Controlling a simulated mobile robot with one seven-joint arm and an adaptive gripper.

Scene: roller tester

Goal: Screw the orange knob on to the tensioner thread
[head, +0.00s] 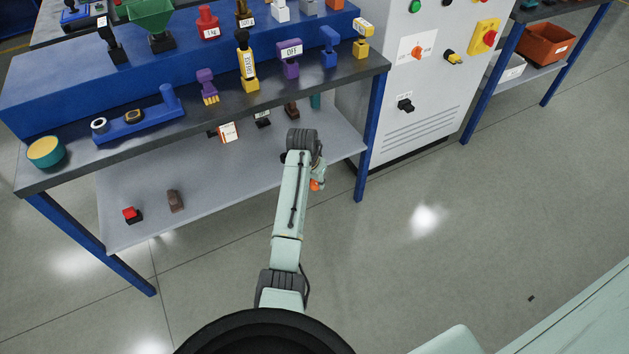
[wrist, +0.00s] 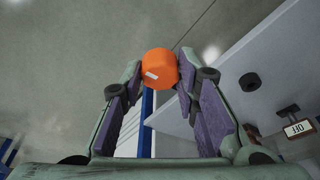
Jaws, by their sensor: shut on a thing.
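The orange knob (wrist: 160,66) is held between the fingertips of my gripper (wrist: 160,78), which is shut on it. A small white mark shows on the knob's side. In the head view only a bit of the orange knob (head: 316,185) shows beside the end of my arm. There the arm hides most of the gripper. The knob is over or near the front right part of the workbench, apart from any surface that I can make out. I cannot make out the tensioner thread in either view.
The dark workbench top (head: 340,78) carries many tools and a blue raised shelf. A grey lower shelf (head: 240,185) holds several small items. A grey control cabinet (head: 400,130) stands right of the bench. In the wrist view a black round part (wrist: 250,82) is on a grey surface. Open floor lies in front.

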